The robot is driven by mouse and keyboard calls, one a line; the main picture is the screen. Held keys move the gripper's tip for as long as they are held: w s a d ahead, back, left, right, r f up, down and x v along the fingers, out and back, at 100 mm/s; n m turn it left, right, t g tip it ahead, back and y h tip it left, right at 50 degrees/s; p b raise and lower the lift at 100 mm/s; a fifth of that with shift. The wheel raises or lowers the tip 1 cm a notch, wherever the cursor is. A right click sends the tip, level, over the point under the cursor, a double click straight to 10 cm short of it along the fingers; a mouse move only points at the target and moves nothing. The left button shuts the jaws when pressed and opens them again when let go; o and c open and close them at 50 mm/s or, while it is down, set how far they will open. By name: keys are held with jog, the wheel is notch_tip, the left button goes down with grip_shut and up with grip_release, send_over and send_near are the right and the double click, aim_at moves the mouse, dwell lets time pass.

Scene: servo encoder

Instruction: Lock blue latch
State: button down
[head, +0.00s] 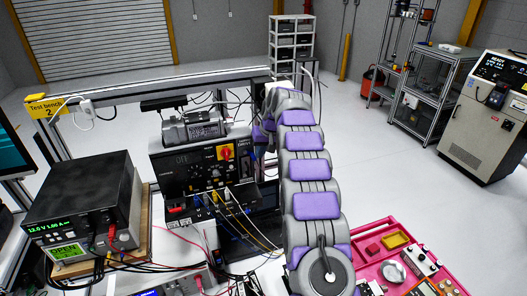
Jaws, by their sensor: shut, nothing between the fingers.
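I cannot make out a blue latch in the head view. A motor (192,128) lies on top of a dark drive unit (185,168) with a red and yellow switch (225,152) on its front. My purple and grey arm reaches from the bottom of the view up toward the right side of the drive unit. It covers part of the bench there. My gripper is hidden behind the arm, so its fingers and what they touch do not show.
A power supply (85,205) stands at left, with loose cables (110,268) in front. Wires (238,215) run down from the drive unit's front. A pink tray (415,236) with parts lies right of my arm. The floor beyond is open.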

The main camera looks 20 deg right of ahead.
notch_tip(320, 180, down, 3)
jog(key=shift+r+b, duration=0.2)
jog(key=shift+b, duration=0.55)
jog(key=shift+a+r, duration=0.1)
jog(key=shift+r, duration=0.1)
dwell(1.0)
jog(key=shift+r+p, duration=0.5)
jog(key=shift+r, duration=0.1)
